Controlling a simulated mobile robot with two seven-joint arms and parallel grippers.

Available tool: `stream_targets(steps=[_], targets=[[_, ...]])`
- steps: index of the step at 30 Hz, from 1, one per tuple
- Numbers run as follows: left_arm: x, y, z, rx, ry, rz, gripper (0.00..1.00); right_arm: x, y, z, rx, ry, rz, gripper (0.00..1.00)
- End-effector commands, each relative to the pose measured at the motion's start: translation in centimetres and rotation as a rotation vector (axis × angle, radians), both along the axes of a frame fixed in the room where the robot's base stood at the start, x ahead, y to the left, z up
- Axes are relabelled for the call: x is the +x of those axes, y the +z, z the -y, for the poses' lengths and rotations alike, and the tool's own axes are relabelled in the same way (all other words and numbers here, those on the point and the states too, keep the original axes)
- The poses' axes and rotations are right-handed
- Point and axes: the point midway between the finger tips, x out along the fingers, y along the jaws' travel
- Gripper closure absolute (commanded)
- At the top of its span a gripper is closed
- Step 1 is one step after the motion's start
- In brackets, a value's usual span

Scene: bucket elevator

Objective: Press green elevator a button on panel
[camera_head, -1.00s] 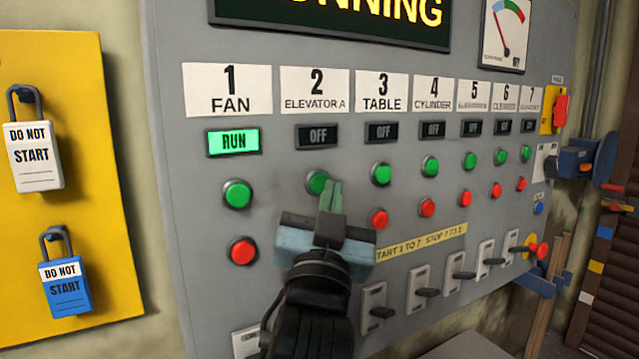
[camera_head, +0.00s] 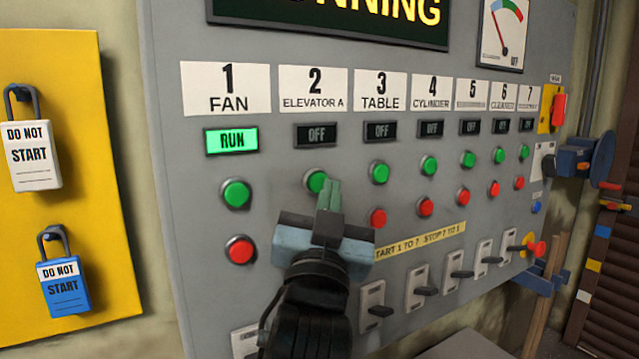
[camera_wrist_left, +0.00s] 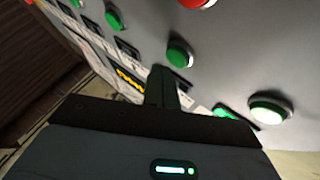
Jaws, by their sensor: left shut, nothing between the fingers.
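The green elevator A button (camera_head: 315,181) sits on the grey panel (camera_head: 290,90) below the label 2 ELEVATOR A (camera_head: 314,88). Its display (camera_head: 316,134) reads OFF. My left gripper (camera_head: 329,190) is shut and empty, its green-grey fingertips just right of the button and overlapping its edge in the head view. I cannot tell whether they touch it. In the left wrist view the same button (camera_wrist_left: 180,53) shows above and right of the shut fingers (camera_wrist_left: 160,86). The red button below elevator A is hidden behind my gripper. My right gripper is not in view.
The fan's green button (camera_head: 235,193) and red button (camera_head: 240,250) are to the left; its display (camera_head: 231,140) reads RUN. The table's green button (camera_head: 379,173) is to the right. Several levers (camera_head: 376,309) line the panel's bottom. Padlocks (camera_head: 35,153) hang on a yellow board (camera_head: 85,75).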

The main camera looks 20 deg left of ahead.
Motion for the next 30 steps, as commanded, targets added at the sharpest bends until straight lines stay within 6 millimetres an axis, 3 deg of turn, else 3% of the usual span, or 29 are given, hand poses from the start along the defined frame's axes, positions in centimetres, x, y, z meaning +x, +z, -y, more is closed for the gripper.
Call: stream_targets(steps=[30], targets=[[0.48, 0.11, -0.62, 0.000, 0.000, 0.000, 1.00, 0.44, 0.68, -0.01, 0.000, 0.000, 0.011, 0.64]])
